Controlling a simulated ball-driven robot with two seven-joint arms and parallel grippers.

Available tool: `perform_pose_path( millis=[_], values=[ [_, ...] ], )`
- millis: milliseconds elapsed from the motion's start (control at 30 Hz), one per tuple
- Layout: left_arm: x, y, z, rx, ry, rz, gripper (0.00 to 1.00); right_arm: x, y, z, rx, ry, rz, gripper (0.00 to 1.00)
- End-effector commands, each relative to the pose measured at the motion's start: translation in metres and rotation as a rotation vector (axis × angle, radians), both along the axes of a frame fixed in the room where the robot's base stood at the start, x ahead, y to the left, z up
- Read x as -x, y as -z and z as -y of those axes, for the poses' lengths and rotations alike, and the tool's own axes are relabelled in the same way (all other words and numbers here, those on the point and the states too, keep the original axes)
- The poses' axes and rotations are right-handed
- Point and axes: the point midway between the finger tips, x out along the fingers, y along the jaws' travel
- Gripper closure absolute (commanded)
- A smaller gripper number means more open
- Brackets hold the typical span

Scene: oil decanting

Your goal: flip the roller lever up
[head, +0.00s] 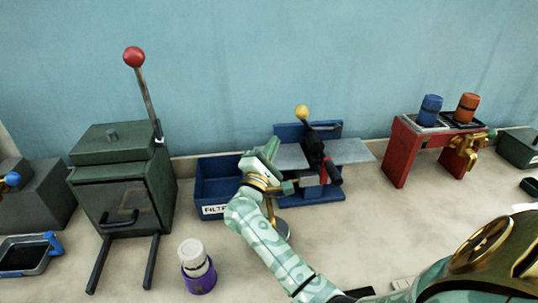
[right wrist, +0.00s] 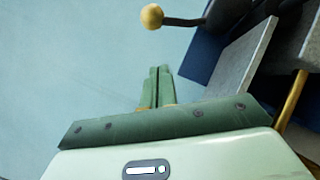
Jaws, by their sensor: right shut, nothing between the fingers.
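The lever with a yellow ball knob (head: 302,112) stands at the back of a blue-based roller device (head: 325,197) in the middle of the head view. In the right wrist view the yellow knob (right wrist: 152,16) sits on a dark, nearly horizontal rod, beyond my fingertips. My right gripper (head: 271,146) is left of the device and its lever. Its green fingers (right wrist: 155,72) are pressed together and empty, apart from the knob. My left gripper is not in view.
A blue bin (head: 208,190) stands left of the device, partly behind my right arm. A green box with a red-knobbed lever (head: 134,57) is further left. A red stand (head: 402,150) with blue and orange jars is at right. A purple-based cup (head: 198,280) stands in front.

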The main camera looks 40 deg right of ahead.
Motion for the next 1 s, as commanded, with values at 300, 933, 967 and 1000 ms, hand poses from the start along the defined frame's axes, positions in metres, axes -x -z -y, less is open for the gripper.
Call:
perform_pose_path(
  millis=[300,933,967,1000],
  values=[
    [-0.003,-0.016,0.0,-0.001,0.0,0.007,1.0,-0.013,-0.028,0.049,0.001,0.001,0.001,1.0],
    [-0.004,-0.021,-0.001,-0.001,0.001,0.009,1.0,-0.008,-0.034,0.063,-0.002,0.0,0.0,1.0],
    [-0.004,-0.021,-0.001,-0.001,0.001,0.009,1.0,-0.008,-0.035,0.063,-0.004,0.0,0.002,1.0],
    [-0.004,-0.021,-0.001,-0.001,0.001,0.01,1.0,-0.008,-0.036,0.063,-0.008,0.0,0.004,1.0]
  ],
)
